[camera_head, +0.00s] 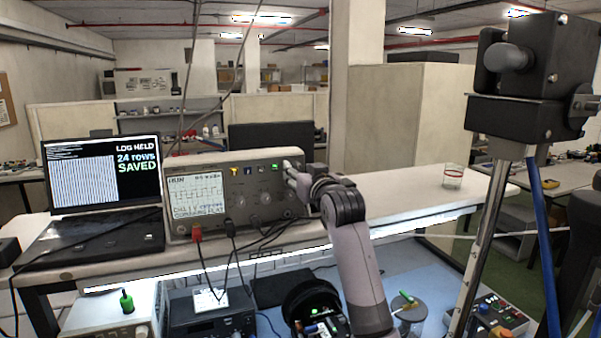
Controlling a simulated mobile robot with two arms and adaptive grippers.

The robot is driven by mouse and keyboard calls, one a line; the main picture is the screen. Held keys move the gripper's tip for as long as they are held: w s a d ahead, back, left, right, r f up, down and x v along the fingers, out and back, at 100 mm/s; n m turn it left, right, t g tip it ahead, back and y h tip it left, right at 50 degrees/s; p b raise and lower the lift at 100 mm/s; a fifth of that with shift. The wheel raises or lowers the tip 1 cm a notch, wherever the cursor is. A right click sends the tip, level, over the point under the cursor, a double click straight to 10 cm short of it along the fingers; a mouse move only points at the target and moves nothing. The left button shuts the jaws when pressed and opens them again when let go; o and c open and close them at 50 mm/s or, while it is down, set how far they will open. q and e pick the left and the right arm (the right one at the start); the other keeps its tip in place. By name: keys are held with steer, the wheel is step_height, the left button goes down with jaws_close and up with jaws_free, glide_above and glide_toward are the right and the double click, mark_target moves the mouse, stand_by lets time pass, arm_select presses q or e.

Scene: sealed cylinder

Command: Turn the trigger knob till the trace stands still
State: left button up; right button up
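The oscilloscope (237,162) stands on the white bench left of centre. Its screen (193,195) shows a stepped trace and small text that I cannot fully read; one frame does not show whether the trace moves. Its front panel has coloured buttons, a green light and several knobs, such as a grey knob (239,200). My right gripper (292,172) is at the panel's upper right edge, its fingers pointing at the panel. The fingers and wrist cover that part, so the trigger knob there is hidden, and contact and finger opening cannot be told. My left gripper is out of view.
A laptop (100,180) reading "LOG HELD 24 rows SAVED" stands left of the oscilloscope. Leads (230,228) hang from its front. A glass (453,176) stands on the bench at right. A black device (530,80) on a pole rises at far right.

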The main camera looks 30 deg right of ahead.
jaws_close()
steer(key=shift+m, duration=1)
jaws_free()
steer(key=shift+s, duration=0.1)
steer(key=v, duration=1.1)
steer(key=shift+s, duration=0.4)
